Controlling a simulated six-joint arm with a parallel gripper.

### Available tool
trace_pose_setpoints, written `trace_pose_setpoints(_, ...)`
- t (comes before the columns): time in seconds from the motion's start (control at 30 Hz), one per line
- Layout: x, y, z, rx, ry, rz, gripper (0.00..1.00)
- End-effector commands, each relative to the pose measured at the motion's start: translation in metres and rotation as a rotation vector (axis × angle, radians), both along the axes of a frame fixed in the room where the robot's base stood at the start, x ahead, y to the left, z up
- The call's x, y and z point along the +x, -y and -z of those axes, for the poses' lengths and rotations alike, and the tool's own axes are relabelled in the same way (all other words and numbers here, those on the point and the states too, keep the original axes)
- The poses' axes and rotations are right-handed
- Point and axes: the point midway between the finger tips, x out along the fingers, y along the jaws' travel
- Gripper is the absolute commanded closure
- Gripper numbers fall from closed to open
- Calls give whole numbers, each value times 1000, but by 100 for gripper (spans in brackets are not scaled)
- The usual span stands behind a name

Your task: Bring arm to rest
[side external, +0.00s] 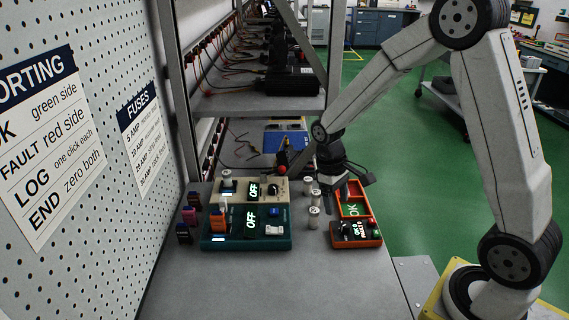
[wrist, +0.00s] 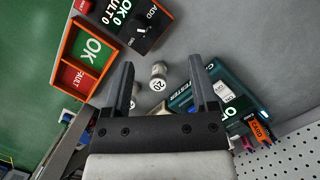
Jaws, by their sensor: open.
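My gripper (wrist: 160,62) is open and empty above the bench, beside the orange sorting tray (wrist: 117,57). The tray has a green OK side and a red FAULT side; I see nothing in the part in view. A pale cylinder marked 20 (wrist: 157,84) shows between my fingers, lower down on the bench and not gripped. In the side view my arm is bent, with its wrist (side external: 322,131) over the back of the tray.
The teal tester (side external: 245,243) and a beige unit (side external: 283,188) both read OFF. Several pale cylinders (side external: 314,218) stand between them and the tray. The counter box (side external: 356,232) stands at the tray's front. A rack post (side external: 180,95) rises at left; the front bench is clear.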

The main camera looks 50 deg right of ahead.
Motion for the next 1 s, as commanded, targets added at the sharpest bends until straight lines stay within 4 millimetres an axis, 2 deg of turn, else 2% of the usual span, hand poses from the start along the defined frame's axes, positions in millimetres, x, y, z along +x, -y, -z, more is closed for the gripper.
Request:
trace_pose_setpoints(0.3, -37, -46, -18, 2, 256, 0, 25)
trace_pose_setpoints(0.5, -59, -65, -23, 15, 385, 9, 25)
trace_pose_setpoints(0.7, -70, -71, -25, 23, 444, 15, 25)
trace_pose_setpoints(1.0, -71, -72, -25, 25, 450, 16, 25)
